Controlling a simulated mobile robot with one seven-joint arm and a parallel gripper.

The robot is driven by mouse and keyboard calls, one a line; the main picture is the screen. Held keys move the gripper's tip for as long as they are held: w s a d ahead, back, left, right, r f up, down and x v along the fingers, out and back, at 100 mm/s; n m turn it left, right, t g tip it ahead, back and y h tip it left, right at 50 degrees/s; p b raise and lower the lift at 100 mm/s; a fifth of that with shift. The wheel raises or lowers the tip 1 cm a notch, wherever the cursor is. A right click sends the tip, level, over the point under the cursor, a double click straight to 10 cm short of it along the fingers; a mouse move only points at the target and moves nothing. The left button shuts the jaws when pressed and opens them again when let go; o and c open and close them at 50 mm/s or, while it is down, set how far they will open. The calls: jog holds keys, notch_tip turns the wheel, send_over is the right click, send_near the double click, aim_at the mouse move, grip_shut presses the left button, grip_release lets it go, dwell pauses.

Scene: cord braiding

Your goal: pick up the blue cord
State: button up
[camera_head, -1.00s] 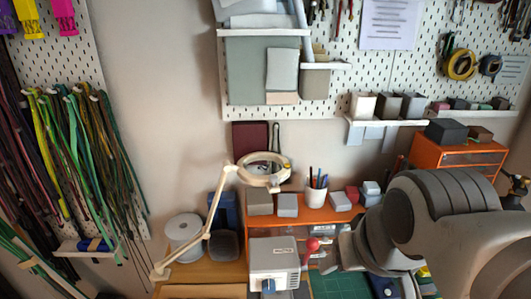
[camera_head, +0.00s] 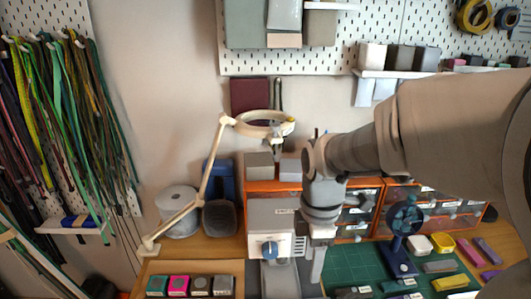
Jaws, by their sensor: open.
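A small blue bundle (camera_head: 82,221), which looks like the blue cord, lies on a narrow white shelf (camera_head: 60,229) on the left pegboard. It is below many hanging cords and partly crossed by green strands. My gripper (camera_head: 315,272) points down over the workbench near the middle, beside the grey box with the blue knob. It is open, with nothing seen between its fingers, and is far to the right of the blue bundle. My own arm comes in from the right and hides part of the orange drawers.
Green, yellow and dark cords (camera_head: 60,110) hang on the left. A cream magnifier lamp (camera_head: 208,170) and a white spool (camera_head: 180,212) stand between them and my gripper. A grey box (camera_head: 272,232), orange drawers (camera_head: 360,208) and a green mat (camera_head: 350,263) crowd the bench.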

notch_tip(320, 180, down, 18)
jog(key=b, duration=0.5)
jog(key=shift+w+r, duration=0.1)
jog(key=shift+r, duration=0.1)
grip_shut()
